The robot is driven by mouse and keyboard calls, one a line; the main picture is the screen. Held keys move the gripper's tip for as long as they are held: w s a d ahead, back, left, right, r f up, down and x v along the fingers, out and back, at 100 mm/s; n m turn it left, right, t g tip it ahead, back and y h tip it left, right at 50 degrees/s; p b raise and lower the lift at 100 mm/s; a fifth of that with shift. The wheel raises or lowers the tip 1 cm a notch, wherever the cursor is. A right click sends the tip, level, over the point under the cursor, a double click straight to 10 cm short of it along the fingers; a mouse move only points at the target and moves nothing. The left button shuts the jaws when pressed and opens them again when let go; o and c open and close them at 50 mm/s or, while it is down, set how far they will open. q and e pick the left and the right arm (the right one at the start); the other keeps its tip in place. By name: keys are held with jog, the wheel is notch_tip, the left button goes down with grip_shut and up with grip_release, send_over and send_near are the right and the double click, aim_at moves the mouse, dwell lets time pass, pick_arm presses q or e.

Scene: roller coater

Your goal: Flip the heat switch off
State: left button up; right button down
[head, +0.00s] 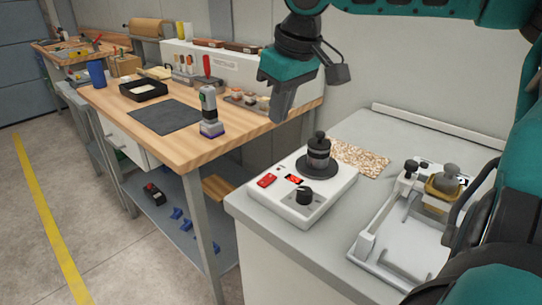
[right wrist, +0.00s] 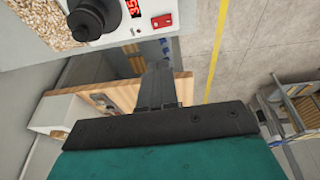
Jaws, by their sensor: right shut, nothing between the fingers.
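The white heating unit (head: 278,207) stands on the grey cabinet at the centre of the head view. Its red rocker switch (head: 267,181) is on the front left of the top, beside a lit red display (head: 293,179) and a black knob (head: 305,196). The switch also shows in the right wrist view (right wrist: 162,20), near the display (right wrist: 135,8). Which way the switch is tipped is too small to tell. My right gripper (head: 277,117) is shut and empty, above and behind the unit, apart from the switch. Its shut fingers show in the right wrist view (right wrist: 157,68).
A black cylindrical part (head: 318,149) stands on the unit's round plate. A speckled mat (head: 360,158) lies behind it, and a roller coater frame (head: 405,255) stands to the right. A wooden workbench (head: 188,148) with a cordless tool (head: 209,108) is at the left.

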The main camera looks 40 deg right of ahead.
pick_arm(q)
jog(key=shift+f, duration=0.1)
dwell(0.3)
pick_arm(e)
jog(key=b, duration=0.3)
send_over(268, 175)
jog(key=s, duration=0.1)
jog(key=f, duration=1.2)
jog(key=shift+s+a+f, duration=0.1)
jog(key=shift+a, duration=0.1)
jog(key=shift+d+f+b, duration=0.1)
jog(key=shift+f+b, duration=0.2)
jog(key=shift+f, duration=0.35)
pick_arm(q)
jog(key=shift+w+d+f, duration=0.35)
jog(key=shift+d+f, duration=0.25)
jog(key=shift+d, duration=0.2)
jog(key=shift+r, duration=0.1)
